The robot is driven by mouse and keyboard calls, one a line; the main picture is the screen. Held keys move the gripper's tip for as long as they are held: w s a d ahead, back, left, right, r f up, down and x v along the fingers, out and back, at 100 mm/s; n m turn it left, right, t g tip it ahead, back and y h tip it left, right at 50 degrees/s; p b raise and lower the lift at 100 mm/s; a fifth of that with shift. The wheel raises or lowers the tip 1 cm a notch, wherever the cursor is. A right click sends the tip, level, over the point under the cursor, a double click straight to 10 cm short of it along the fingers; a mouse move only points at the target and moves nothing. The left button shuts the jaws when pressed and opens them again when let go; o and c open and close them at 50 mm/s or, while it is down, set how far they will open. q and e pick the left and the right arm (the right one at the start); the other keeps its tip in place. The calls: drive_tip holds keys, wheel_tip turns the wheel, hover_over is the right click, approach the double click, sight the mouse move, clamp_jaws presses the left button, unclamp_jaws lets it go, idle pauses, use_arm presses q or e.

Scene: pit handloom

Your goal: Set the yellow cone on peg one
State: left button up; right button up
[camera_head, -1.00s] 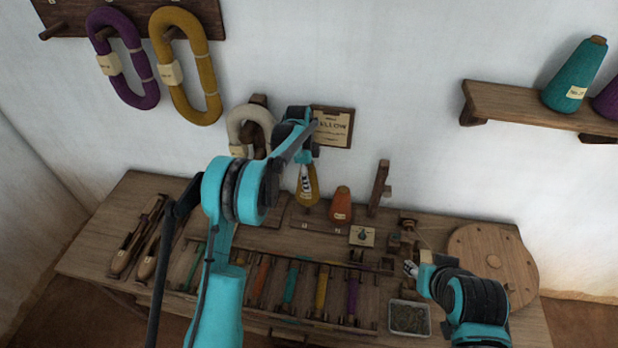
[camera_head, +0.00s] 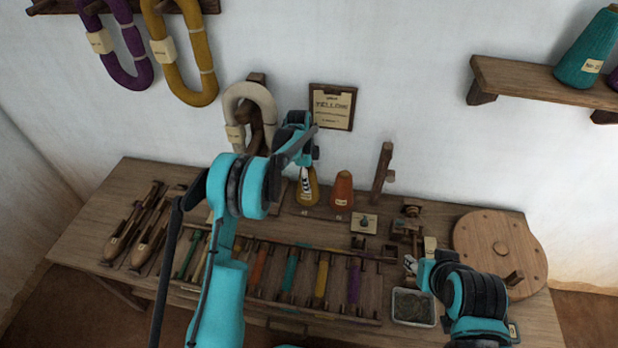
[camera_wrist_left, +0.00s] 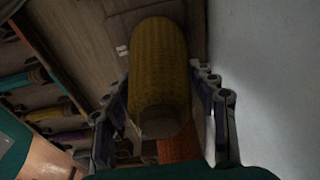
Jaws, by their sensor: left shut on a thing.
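The yellow cone (camera_head: 307,192), with a pale label, is upright over the cone board (camera_head: 322,214) on the bench, left of the orange cone. My left gripper (camera_head: 305,170) is shut on it from above. In the left wrist view the yellow cone (camera_wrist_left: 160,75) fills the space between my left gripper's fingers (camera_wrist_left: 162,85). The cone's base is level with or just above the board; I cannot tell if it touches. Peg one is not visible. My right gripper (camera_head: 412,266) is low over the bench's right side; its fingers are too small to read.
The orange cone (camera_head: 342,190) stands close to the right of the yellow one. A white skein (camera_head: 236,105) hangs behind at the left. A wooden post (camera_head: 383,172) rises to the right. A rack of coloured bobbins (camera_head: 268,300) lies in front.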

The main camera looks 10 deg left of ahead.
idle(0.3)
use_arm(q)
drive_tip(key=o, duration=2.1)
drive_tip(key=shift+r, duration=0.15)
drive_tip(key=shift+r+p, duration=2.45)
drive_tip(key=shift+r, duration=1.5)
drive_tip(key=shift+f, duration=0.1)
drive_tip(key=shift+d, duration=0.1)
